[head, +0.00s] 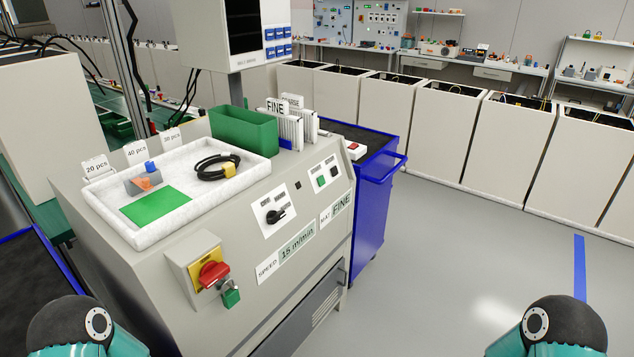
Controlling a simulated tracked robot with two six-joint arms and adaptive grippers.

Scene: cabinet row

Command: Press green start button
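The grey machine cabinet (160,290) stands left of centre in the head view, with a sloped control panel on its front. A small green button (321,181) sits at the panel's upper right, beside a dark button (334,171). Small labels above them are too small to read. Nothing covers the green button. Only teal and black parts of my two arms show at the bottom left and bottom right corners. Neither gripper is in view, and neither arm part is near the panel.
The panel also carries a black rotary knob (275,216) and a red switch on yellow (211,273) with a green padlock (231,297). A white tray (205,210) lies on top. A blue cart (371,215) stands at the cabinet's right. The floor to the right is clear.

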